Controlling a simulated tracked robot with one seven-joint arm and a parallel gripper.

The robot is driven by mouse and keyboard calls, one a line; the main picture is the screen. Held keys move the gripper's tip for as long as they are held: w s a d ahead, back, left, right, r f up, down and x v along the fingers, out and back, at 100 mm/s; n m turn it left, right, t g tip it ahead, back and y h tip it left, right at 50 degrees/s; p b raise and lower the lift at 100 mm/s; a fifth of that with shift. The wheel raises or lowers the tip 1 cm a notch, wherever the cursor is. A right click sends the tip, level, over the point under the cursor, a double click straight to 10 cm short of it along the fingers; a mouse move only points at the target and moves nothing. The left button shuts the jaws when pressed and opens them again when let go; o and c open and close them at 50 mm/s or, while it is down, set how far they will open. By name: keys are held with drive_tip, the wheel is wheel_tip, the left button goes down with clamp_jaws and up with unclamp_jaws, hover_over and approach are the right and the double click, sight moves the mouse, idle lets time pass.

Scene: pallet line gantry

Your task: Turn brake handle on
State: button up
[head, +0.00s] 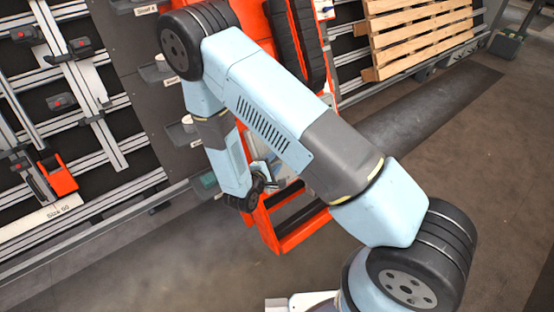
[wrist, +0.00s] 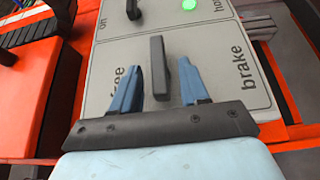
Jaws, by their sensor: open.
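The brake handle (wrist: 159,70) is a dark upright bar on a grey panel (wrist: 120,62) in the wrist view. It stands between the printed words "free" on the left and "brake" on the right, near the dividing line. My gripper (wrist: 157,64) has two blue fingers, open, one on each side of the handle. Gaps show between the handle and both fingers, so it is not gripped. In the head view my gripper (head: 268,178) is small at the orange frame, and my arm hides most of the panel.
Another dark handle (wrist: 133,9) is above on the panel, near a lit green lamp (wrist: 189,5) and the words "on" and "home". An orange frame (head: 290,238) surrounds the panel. A rack with rails is at left, a wooden pallet (head: 415,35) at upper right.

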drive_tip(key=v, duration=1.1)
drive_tip(key=shift+a, duration=0.15)
drive_tip(key=shift+s+r, duration=0.1)
drive_tip(key=w+d+r+m+g+h, duration=0.1)
drive_tip(key=d+r+m+g+h, duration=0.1)
drive_tip(key=d+r+m+g, duration=0.6)
drive_tip(key=d+r+m+g+h, duration=0.1)
drive_tip(key=d+r+m+g, duration=0.15)
drive_tip(key=d+r, duration=1)
drive_tip(key=s+d+r+m+t+y, duration=0.1)
drive_tip(key=s+d+r+m+y, duration=0.2)
drive_tip(key=r, duration=0.8)
drive_tip(key=s+d+r+m+t+y, duration=0.1)
drive_tip(key=s+d+r+m+y, duration=0.2)
drive_tip(key=s+r+y, duration=0.4)
drive_tip(key=shift+s+r+y, duration=0.4)
drive_tip(key=shift+s+r, duration=1.9)
drive_tip(key=shift+s, duration=0.05)
drive_tip(key=shift+d+m+t, duration=0.1)
drive_tip(key=shift+m+t, duration=0.15)
